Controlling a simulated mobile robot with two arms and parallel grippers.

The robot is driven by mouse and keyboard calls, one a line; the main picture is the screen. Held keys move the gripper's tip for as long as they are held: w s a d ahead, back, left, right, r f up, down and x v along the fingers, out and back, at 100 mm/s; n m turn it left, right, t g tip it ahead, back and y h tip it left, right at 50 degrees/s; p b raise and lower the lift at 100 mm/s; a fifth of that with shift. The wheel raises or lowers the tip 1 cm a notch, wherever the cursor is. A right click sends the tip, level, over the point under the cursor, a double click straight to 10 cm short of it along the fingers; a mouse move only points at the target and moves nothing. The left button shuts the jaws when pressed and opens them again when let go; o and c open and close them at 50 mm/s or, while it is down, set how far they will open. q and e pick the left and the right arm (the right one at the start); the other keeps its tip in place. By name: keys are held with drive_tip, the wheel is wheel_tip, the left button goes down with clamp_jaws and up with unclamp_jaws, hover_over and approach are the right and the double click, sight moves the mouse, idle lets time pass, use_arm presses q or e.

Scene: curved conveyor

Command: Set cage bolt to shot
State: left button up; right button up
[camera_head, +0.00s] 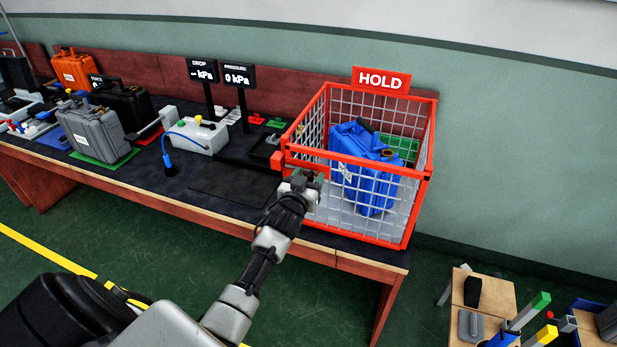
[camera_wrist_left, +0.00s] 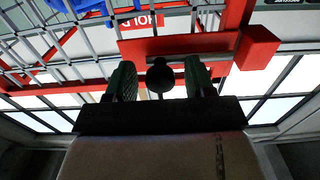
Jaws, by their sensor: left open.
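The red wire cage (camera_head: 432,150) stands at the right end of the bench under a red HOLD sign (camera_head: 381,80). My left gripper (camera_head: 312,182) is at the cage's front left, partly hiding the bolt area. In the left wrist view its two green-padded fingers (camera_wrist_left: 160,82) are open on either side of a dark round knob (camera_wrist_left: 159,74). Contact with the knob cannot be told. A red bar (camera_wrist_left: 180,43), apparently the bolt's mount, crosses behind the knob, with a red block (camera_wrist_left: 257,47) at its right. My right gripper is not in view.
Left of the cage are a black mat (camera_head: 236,190), a grey pump box (camera_head: 196,135) with a blue hose, and two pressure displays (camera_head: 238,76). Grey (camera_head: 95,130), black and orange cases stand farther left. A wooden stand (camera_head: 478,305) with tools is at lower right.

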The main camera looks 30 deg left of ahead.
use_arm(q)
drive_tip(key=shift+c, duration=0.9)
clamp_jaws()
drive_tip(key=shift+a, duration=0.15)
drive_tip(key=a, duration=0.1)
drive_tip(key=s+a, duration=0.1)
drive_tip(key=a, duration=0.1)
drive_tip(key=shift+a+p, duration=0.2)
drive_tip(key=shift+p, duration=0.1)
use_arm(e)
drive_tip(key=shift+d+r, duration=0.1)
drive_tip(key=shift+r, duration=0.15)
use_arm(q)
drive_tip(key=shift+c, duration=0.8)
unclamp_jaws()
drive_tip(key=o, duration=0.3)
drive_tip(key=shift+a, duration=0.2)
drive_tip(key=shift+o, duration=0.2)
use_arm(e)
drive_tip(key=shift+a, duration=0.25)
